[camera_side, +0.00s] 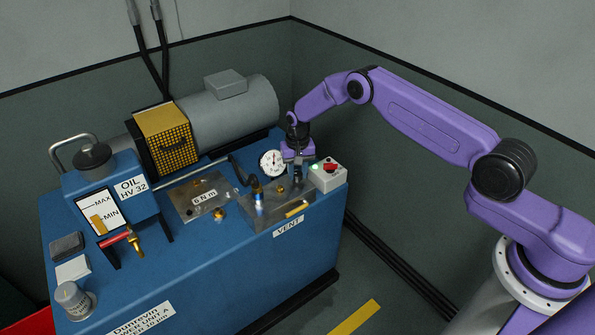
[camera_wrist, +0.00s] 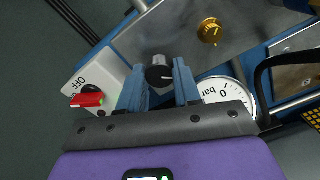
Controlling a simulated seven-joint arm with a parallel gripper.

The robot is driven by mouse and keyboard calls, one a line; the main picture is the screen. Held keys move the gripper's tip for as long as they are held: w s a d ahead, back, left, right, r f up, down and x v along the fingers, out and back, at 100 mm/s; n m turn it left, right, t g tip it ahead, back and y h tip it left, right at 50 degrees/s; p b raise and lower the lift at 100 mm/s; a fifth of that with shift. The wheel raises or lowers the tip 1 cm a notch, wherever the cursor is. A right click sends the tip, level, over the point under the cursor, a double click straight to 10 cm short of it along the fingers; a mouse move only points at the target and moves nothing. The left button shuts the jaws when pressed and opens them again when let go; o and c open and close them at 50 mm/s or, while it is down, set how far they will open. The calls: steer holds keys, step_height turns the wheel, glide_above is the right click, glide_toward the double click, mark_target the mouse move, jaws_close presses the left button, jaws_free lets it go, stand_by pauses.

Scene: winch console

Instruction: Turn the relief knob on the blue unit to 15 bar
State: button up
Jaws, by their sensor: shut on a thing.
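The blue unit (camera_side: 200,265) stands against the wall, with a metal valve block (camera_side: 262,212) on its top. My gripper (camera_side: 297,172) points down at the block's back right corner. In the wrist view its two blue fingers (camera_wrist: 160,88) are shut on a black relief knob (camera_wrist: 159,76) with a pale pointer mark. The knob is hidden by my gripper in the side view. A round white pressure gauge (camera_side: 272,163) stands just left of my gripper; its reading is too small to tell. In the wrist view the gauge (camera_wrist: 222,92) is partly covered by my gripper, with "0" and "bar" visible.
A white switch box (camera_side: 328,176) with a red switch and green light stands close right of my gripper. A brass knob (camera_wrist: 210,32) sits on the block. A plate marked "6 Nm" (camera_side: 203,197), a black hose (camera_side: 238,172) and a motor (camera_side: 232,108) are to the left.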

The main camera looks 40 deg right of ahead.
mark_target(298, 173)
steer(key=shift+m, duration=0.6)
steer(key=o, duration=1.1)
steer(key=shift+c, duration=0.2)
step_height(298, 173, up, 18)
steer(key=shift+f, duration=0.25)
